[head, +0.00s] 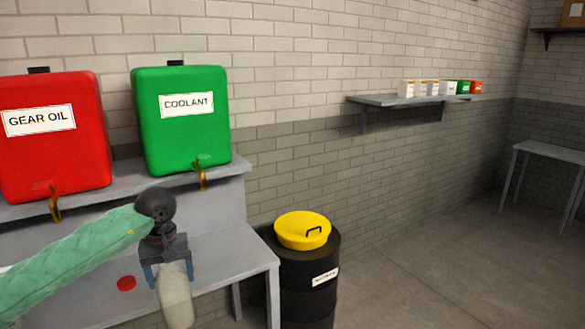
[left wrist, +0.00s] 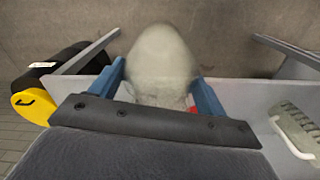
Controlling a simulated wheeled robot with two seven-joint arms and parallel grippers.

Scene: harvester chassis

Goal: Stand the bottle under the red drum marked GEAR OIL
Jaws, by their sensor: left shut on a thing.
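The red drum (head: 55,150) marked GEAR OIL stands on the raised shelf at the left of the head view, with a brass tap (head: 55,208) at its lower front. My left gripper (head: 168,276) is shut on a pale, cloudy bottle (head: 176,303), which hangs below the jaws over the lower bench, to the right of the red drum. In the left wrist view the bottle (left wrist: 160,65) sits between the blue fingers. I cannot tell whether its base touches the bench. My right gripper is not in view.
A green COOLANT drum (head: 180,125) with its own tap stands right of the red one. A red disc (head: 126,283) lies on the lower bench (head: 225,262). A black barrel (head: 308,285) with a yellow lid (head: 302,230) stands beside the bench. A grey handled object (left wrist: 297,130) shows in the wrist view.

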